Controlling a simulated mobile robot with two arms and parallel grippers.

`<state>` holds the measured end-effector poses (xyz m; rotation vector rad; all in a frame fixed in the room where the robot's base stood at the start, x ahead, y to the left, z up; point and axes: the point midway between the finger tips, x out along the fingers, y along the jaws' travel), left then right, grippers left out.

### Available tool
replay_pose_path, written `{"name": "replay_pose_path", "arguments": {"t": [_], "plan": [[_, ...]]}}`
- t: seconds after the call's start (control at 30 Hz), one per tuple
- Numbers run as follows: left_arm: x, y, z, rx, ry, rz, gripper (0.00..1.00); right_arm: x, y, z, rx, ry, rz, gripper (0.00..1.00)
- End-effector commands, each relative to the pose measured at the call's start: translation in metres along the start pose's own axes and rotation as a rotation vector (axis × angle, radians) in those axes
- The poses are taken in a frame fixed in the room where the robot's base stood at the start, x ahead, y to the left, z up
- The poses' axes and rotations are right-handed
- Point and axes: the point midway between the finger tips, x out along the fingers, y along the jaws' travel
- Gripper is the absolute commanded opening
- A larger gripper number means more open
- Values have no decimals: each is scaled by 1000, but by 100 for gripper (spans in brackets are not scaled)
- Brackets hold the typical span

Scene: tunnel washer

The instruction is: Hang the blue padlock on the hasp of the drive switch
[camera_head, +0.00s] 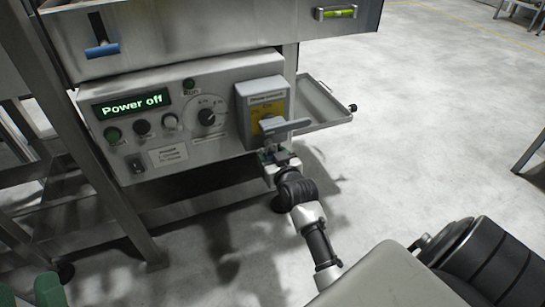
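The drive switch (262,102) is a grey box with a yellow plate, at the right end of the control panel. Its grey rotary handle (288,129) sticks out to the right. My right gripper (271,152) is just below the handle, close to the bottom of the switch box. I cannot tell whether it touches the switch, or whether its fingers are open or shut. I cannot make out the blue padlock, and the hasp is not clear behind the handle and gripper. My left gripper is not in view.
The control panel (178,185) has a display reading "Power off", buttons and a dial. A shallow metal tray (325,108) juts out right of the switch. A blue lever-like piece (102,50) sits in a slot above.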

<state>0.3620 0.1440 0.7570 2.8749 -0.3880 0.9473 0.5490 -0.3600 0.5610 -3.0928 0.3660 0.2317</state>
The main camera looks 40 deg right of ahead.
Motion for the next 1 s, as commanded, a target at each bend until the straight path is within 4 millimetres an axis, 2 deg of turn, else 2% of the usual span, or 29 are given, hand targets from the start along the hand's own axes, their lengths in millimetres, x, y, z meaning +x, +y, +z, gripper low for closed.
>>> {"name": "replay_pose_path", "arguments": {"t": [0.03, 0.1, 0.37, 0.53, 0.77, 1.0], "plan": [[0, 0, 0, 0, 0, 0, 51, 0, 0, 0, 0, 0, 0, 66], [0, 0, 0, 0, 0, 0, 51, 0, 0, 0, 0, 0, 0, 76], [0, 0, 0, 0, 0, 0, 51, 0, 0, 0, 0, -2, 0, 76], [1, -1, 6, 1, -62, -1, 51, -9, 0, 0, 0, -3, 0, 76], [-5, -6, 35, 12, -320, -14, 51, -41, 0, -1, 0, -4, 0, 76], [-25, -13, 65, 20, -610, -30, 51, -80, 0, -1, -1, -3, 0, 76]]}}
